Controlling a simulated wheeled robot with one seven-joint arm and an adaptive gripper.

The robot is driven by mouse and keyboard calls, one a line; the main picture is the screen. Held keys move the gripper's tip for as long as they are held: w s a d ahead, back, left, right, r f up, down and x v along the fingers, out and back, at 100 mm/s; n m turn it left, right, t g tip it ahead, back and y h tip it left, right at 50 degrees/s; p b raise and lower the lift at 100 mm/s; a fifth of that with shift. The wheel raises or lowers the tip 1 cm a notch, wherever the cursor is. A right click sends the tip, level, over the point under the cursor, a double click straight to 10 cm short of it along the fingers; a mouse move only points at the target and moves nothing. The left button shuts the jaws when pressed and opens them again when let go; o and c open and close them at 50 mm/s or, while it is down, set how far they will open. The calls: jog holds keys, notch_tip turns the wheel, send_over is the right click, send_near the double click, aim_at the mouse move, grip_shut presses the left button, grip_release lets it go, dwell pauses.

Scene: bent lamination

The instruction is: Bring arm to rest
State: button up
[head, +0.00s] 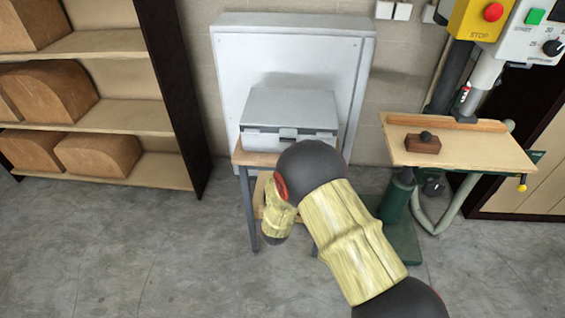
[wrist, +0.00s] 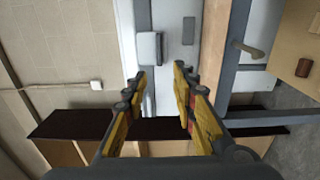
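My arm (head: 345,235), with pale yellow links and dark joints, reaches forward from the lower right in the head view. It bends at a dark joint in front of the small table, and a short link hangs down to the left. My gripper is not visible in the head view. In the wrist view my gripper (wrist: 160,77) has two yellow fingers with dark pads, spread apart, with nothing seen between them.
A grey case (head: 290,110) sits on a small table (head: 241,156) behind my arm, before a white panel (head: 230,65). A wooden shelf (head: 110,115) with curved blocks stands left. A machine table (head: 480,150) bearing a brown block (head: 422,145) stands right. Floor (head: 130,245) at left is clear.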

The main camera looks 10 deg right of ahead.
dwell(0.5)
jog(key=s+a+f+m+g+y, duration=0.2)
jog(key=s+f+m+g, duration=0.1)
jog(key=f, duration=0.4)
jog(key=s+a+f+m+g+y, duration=0.2)
jog(key=a+f+g, duration=0.1)
jog(key=f, duration=0.4)
jog(key=s+a+r+m+g+y, duration=0.1)
jog(key=s+a+m+g+y, duration=0.2)
jog(key=s, duration=0.5)
jog(key=s+d+r+m+g, duration=0.1)
jog(key=s+d+r+m, duration=0.1)
jog(key=s+r, duration=0.7)
jog(key=s+d+r+m+h, duration=0.1)
jog(key=s+d+r, duration=0.3)
jog(key=s+r, duration=0.6)
jog(key=s+d+r+m+g, duration=0.1)
jog(key=s+d+r+m, duration=0.2)
jog(key=s+r, duration=0.7)
notch_tip(320, 180, up, 5)
jog(key=shift+d+r+m+g+h, duration=0.15)
jog(key=shift+d+m+g+h, duration=0.2)
jog(key=shift+d, duration=0.2)
